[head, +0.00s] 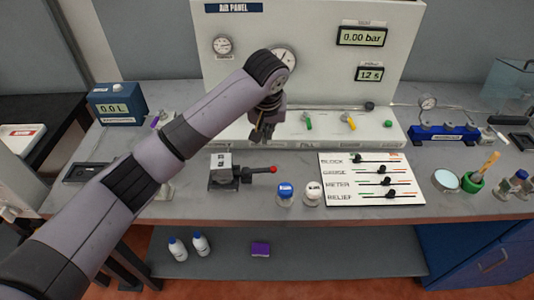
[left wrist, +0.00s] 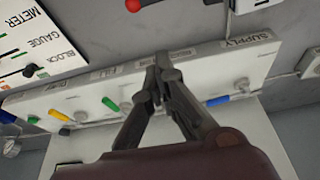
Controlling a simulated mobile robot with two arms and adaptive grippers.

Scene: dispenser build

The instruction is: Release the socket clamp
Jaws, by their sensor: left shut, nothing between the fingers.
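The socket clamp (head: 222,171) is a grey block on the grey bench, with a dark lever that points right and ends in a red ball (head: 273,169). The red ball also shows at the top edge of the left wrist view (left wrist: 133,5). My left gripper (head: 262,136) is above and behind the clamp, in front of the air panel's ledge, and apart from the lever. Its fingers (left wrist: 160,65) are together with nothing between them. My right gripper is in neither view.
The air panel (head: 320,75) stands behind, with green (head: 308,120) and yellow (head: 350,122) valve handles on its ledge.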

